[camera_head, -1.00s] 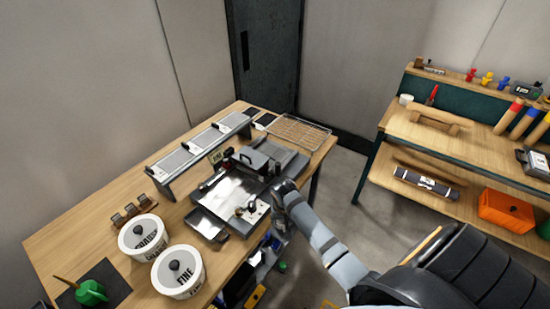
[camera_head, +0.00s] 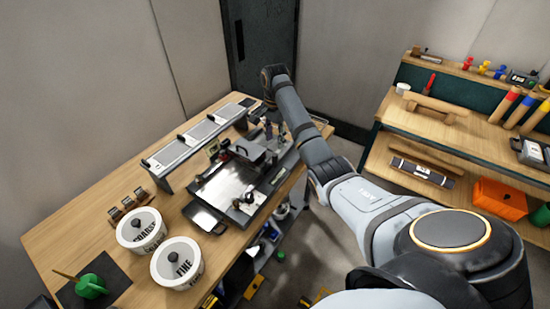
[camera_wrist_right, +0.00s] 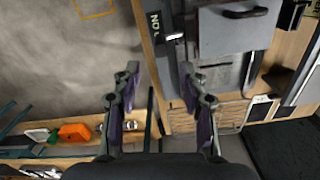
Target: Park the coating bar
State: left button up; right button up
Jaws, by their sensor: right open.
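The coating machine (camera_head: 225,185) stands on the wooden bench, with a metal bed and a dark carriage block (camera_head: 248,150) across its back. I cannot single out the coating bar for sure. My right gripper (camera_head: 268,131) points down over the far right of the bench, at the machine's back end. In the right wrist view my right gripper (camera_wrist_right: 158,82) is open with nothing between its fingers. The machine's grey block with a handle (camera_wrist_right: 236,32) is ahead of it, up and to the right. My left gripper is out of view.
Two white lidded pots (camera_head: 176,262), a small tray (camera_head: 205,218) and a long grey rack (camera_head: 200,140) share the bench. A wire rack (camera_wrist_right: 220,113) lies near the right gripper. Shelves with an orange bin (camera_head: 498,199) stand at the right, across open floor.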

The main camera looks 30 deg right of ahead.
aim_at(275, 158)
notch_tip(275, 158, down, 10)
jog(key=shift+w+f+p, duration=0.1)
jog(key=shift+p, duration=0.8)
grip_shut()
